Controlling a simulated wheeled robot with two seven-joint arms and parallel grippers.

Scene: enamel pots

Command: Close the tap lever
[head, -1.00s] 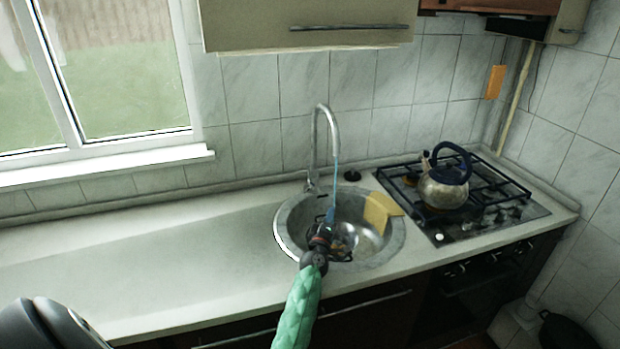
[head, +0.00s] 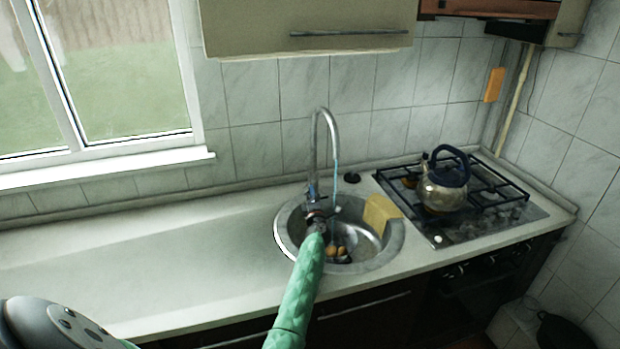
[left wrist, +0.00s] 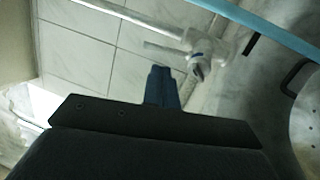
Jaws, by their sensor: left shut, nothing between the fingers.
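The chrome tap (head: 316,145) stands behind the sink, its tall spout curving over the bowl. A thin blue stream (head: 335,178) hangs from the spout end into the sink. My left gripper (head: 313,196) is at the tap's base, in front of it, and hides most of the lever area. In the left wrist view my shut, empty fingers (left wrist: 161,76) point towards the tap body (left wrist: 203,56). A short bar (left wrist: 163,47) beside the body looks like the lever. Fingers and bar appear close; I cannot tell whether they touch. My right gripper is out of view.
The round sink (head: 392,243) holds several small brownish things (head: 336,250), with a yellow cloth or sponge (head: 379,212) at its right side. A kettle (head: 442,192) stands on the gas hob (head: 490,222). The counter (head: 150,255) left of the sink is clear.

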